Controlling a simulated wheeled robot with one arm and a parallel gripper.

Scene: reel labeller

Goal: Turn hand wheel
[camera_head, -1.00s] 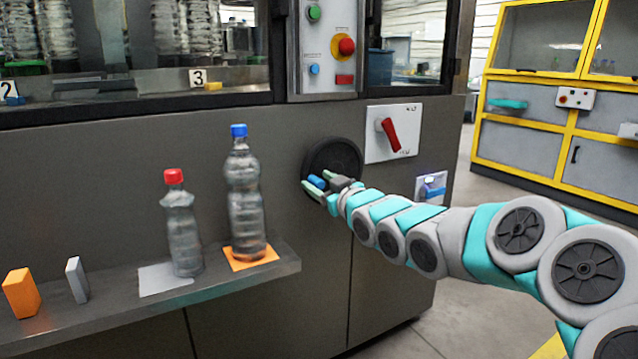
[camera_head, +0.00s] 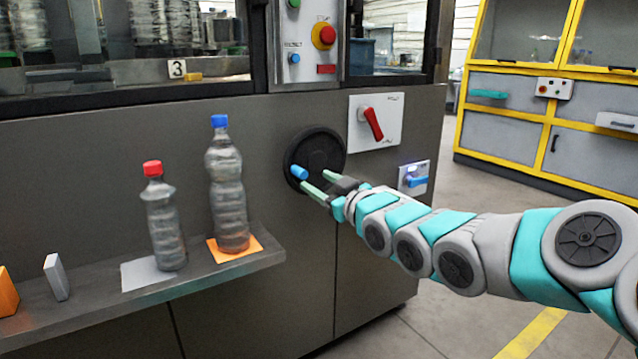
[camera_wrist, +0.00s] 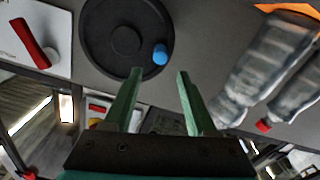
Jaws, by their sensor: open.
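The black hand wheel (camera_head: 318,155) sits on the grey machine front, below the control panel. Its blue handle knob (camera_head: 299,172) is at the lower left of the wheel in the head view. In the wrist view the wheel (camera_wrist: 108,38) is at the top and the blue knob (camera_wrist: 160,54) is near its edge. My gripper (camera_head: 318,186) is open in front of the wheel's lower part. In the wrist view its two green fingers (camera_wrist: 160,74) are spread, with nothing between them. The knob shows just beyond the fingertips, apart from them.
A red rotary switch (camera_head: 373,124) is right of the wheel, with a blue latch (camera_head: 416,181) below it. At left, a shelf (camera_head: 190,283) holds a red-capped bottle (camera_head: 164,225), a blue-capped bottle (camera_head: 227,190) and small blocks. Floor at right is clear.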

